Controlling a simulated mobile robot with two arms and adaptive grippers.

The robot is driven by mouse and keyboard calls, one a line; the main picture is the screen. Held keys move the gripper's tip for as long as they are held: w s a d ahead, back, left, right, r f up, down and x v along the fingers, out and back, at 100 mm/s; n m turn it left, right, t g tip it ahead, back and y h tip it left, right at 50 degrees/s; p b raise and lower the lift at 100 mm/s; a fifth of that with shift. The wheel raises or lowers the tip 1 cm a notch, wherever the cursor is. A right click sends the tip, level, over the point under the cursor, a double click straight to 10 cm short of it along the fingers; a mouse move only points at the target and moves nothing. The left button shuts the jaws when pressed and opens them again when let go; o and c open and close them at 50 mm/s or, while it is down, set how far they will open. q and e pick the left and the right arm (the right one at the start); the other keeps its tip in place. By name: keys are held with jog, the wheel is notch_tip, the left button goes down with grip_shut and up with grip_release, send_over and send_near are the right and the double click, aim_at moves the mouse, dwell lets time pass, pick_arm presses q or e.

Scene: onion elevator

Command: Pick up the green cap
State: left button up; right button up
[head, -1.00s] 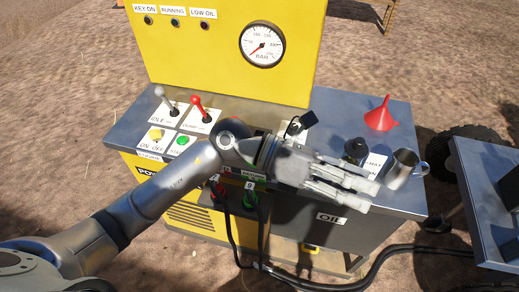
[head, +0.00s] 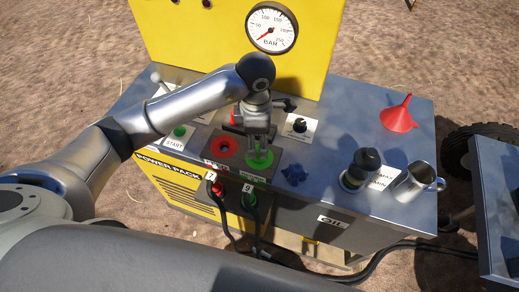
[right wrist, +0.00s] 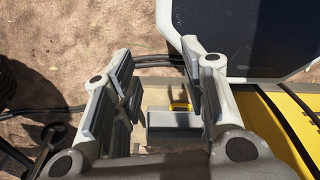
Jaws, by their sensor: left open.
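The green cap (head: 260,161) appears as a round green piece on the grey top of the yellow power pack, right of a red ring (head: 223,147). In the head view my left gripper (head: 258,143) points straight down over it, open, with the fingertips at the green piece. The fingers hide part of the green, so I cannot tell whether they touch it. My right gripper (right wrist: 160,90) shows in the right wrist view, fingers apart and nothing between them.
A red funnel (head: 400,115), a metal jug (head: 415,182) and a dark-topped filler (head: 361,169) stand to the right. A black knob (head: 300,125) is behind right of the gripper. Hoses with tags 7 and 9 (head: 249,197) hang at the front.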

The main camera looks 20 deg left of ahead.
pick_arm(q)
jog(key=shift+w+f, duration=0.1)
jog(key=shift+f, duration=0.25)
jog(key=shift+w+f, duration=0.1)
jog(key=shift+f, duration=0.25)
jog(key=f, duration=0.1)
jog(key=f+p, duration=0.2)
jog(key=shift+w+d+f, duration=0.15)
jog(key=shift+d+f, duration=0.1)
jog(key=shift+f, duration=0.6)
jog(key=c, duration=0.8)
pick_arm(e)
jog(key=shift+w+a+r, duration=0.1)
jog(key=shift+w+r, duration=0.15)
jog(key=shift+r, duration=0.4)
jog(key=shift+w+r, duration=0.2)
jog(key=shift+r, duration=0.4)
